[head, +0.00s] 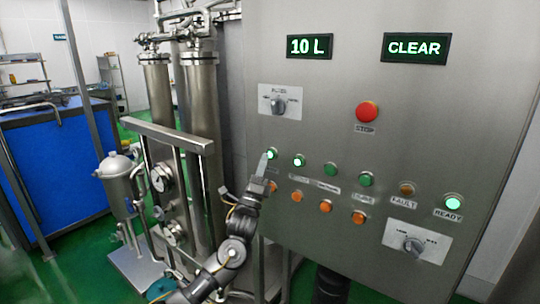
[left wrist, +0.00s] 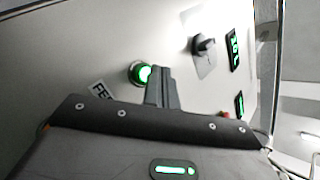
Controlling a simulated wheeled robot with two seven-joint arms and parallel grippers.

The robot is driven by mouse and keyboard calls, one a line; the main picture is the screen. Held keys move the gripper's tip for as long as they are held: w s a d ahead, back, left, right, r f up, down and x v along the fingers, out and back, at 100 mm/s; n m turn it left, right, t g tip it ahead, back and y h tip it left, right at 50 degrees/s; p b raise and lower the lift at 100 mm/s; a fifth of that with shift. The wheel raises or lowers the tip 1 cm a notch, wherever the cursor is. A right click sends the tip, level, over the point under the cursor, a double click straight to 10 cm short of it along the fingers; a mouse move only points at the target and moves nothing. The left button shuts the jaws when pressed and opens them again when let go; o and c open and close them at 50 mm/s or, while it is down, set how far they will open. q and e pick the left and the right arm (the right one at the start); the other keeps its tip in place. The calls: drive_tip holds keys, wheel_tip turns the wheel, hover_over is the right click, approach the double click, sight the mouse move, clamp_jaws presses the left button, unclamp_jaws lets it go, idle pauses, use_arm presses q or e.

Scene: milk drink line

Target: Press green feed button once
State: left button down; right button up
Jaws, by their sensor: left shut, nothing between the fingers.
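The green feed button (head: 271,153) is lit, at the left end of the upper button row on the grey control panel (head: 400,110). It also shows lit in the left wrist view (left wrist: 139,72), beside a partly hidden label starting "FE" (left wrist: 101,90). My left gripper (head: 264,163) is shut and empty, its fingertips right at this button. In the left wrist view the closed fingertips (left wrist: 159,72) overlap the button's edge. I cannot tell whether they touch it. My right gripper is not in view.
Another lit green button (head: 298,160) sits close to the right. Orange buttons (head: 298,196) lie below. Steel pipework (head: 203,120) stands left.

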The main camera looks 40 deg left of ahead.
use_arm(q)
drive_tip(key=shift+s+p, duration=1.1)
drive_tip(key=shift+s, duration=1.45)
